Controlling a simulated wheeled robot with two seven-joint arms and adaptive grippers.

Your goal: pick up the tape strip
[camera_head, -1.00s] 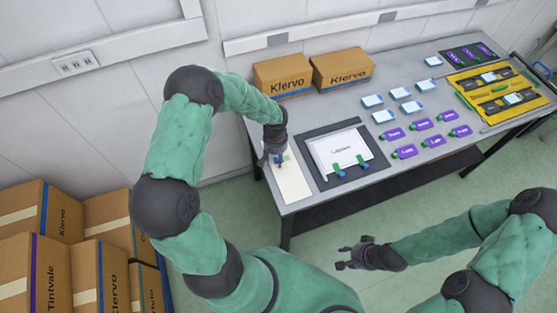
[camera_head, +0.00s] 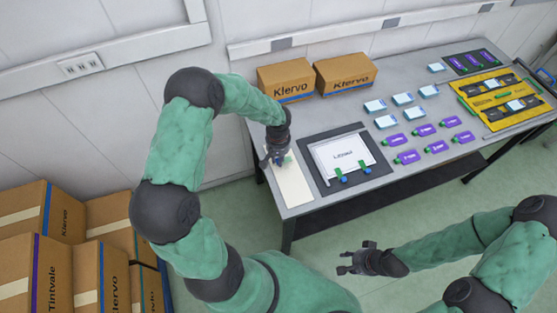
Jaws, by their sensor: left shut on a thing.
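My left gripper (camera_head: 277,160) points down over the far end of a long cream board (camera_head: 293,188) on the table's left end. It is shut on a small, pale green piece (camera_head: 288,160), which looks like the tape strip. The gripper hides most of this piece, and I cannot tell whether it touches the board. My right gripper (camera_head: 350,263) is open and empty, in front of the table and apart from it.
A white sheet labelled "Labomei" or similar (camera_head: 341,153) lies on a dark mat (camera_head: 314,178) with green-and-blue clips. Cartons (camera_head: 105,270) are stacked at left.

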